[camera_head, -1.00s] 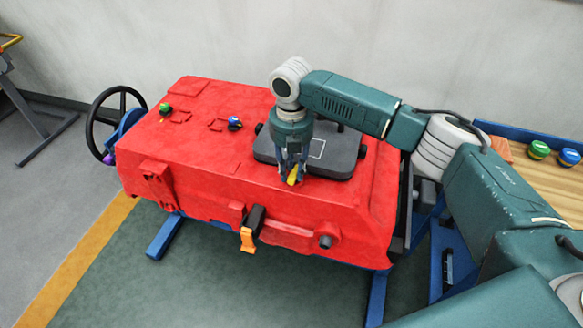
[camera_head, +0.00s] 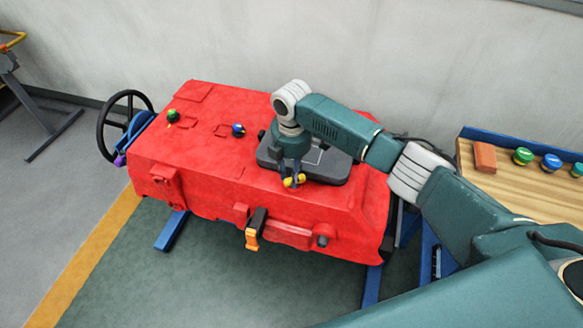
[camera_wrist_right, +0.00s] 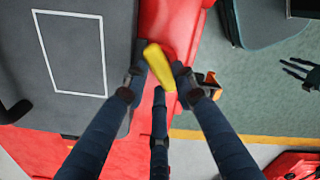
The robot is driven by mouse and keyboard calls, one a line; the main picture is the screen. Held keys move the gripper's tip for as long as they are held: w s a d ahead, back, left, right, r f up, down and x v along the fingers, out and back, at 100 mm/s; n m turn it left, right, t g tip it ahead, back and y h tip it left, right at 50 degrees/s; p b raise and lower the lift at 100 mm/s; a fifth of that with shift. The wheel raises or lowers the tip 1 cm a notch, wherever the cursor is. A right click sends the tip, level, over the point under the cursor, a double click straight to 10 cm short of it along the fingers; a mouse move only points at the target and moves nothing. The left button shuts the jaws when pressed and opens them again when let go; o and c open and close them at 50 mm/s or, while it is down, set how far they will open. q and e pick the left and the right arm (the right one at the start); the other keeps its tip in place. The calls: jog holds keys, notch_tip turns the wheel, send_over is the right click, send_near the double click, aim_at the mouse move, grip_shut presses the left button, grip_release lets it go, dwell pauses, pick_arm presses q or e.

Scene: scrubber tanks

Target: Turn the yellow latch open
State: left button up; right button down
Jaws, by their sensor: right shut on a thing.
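The yellow latch (camera_head: 295,180) sits at the front edge of the dark grey hatch lid (camera_head: 328,170) on top of the red tank (camera_head: 215,165). My right gripper (camera_head: 294,184) points down over it and is shut on it. In the right wrist view the yellow latch (camera_wrist_right: 159,66) lies between the dark fingers, slanted, with its far end free; the right gripper (camera_wrist_right: 159,84) also shows there.
An orange-handled black lever (camera_head: 253,235) hangs on the tank's front. A black handwheel (camera_head: 115,125) is at its left end. Green (camera_head: 173,116) and blue (camera_head: 238,130) knobs stand on top. A wooden bench (camera_head: 530,190) at right holds a brick and several knobs.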

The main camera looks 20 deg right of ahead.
jog(key=m+p, duration=0.3)
jog(key=m, duration=0.1)
jog(key=shift+w+r, duration=0.1)
jog(key=shift+r, duration=0.1)
jog(key=shift+d+f+m+p, duration=0.15)
jog(key=shift+m+p, duration=0.6)
jog(key=shift+m, duration=0.85)
jog(key=shift+w+d, duration=0.1)
jog(key=c, duration=1.7)
grip_release()
jog(key=shift+o, duration=0.2)
notch_tip(320, 180, up, 12)
